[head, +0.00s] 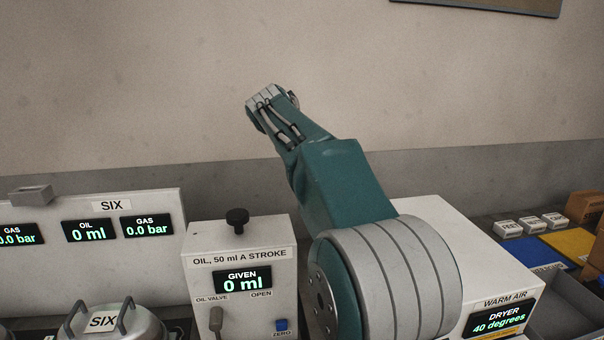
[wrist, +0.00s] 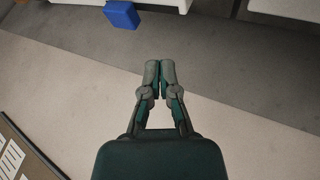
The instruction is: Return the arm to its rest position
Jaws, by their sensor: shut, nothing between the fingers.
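My gripper (wrist: 160,72) shows in the wrist view with its two fingertips together and nothing between them. In the head view my arm rises from the lower right and reaches up and away toward the wall. The gripper's fingers cannot be made out in the head view, as the arm links stand in front.
An oil unit (head: 240,262) reading 0 ml stands left of my arm, with a panel marked SIX (head: 160,200) further left. A warm air dryer (head: 440,215) stands behind and right. A blue block (wrist: 121,15) shows at the top of the wrist view.

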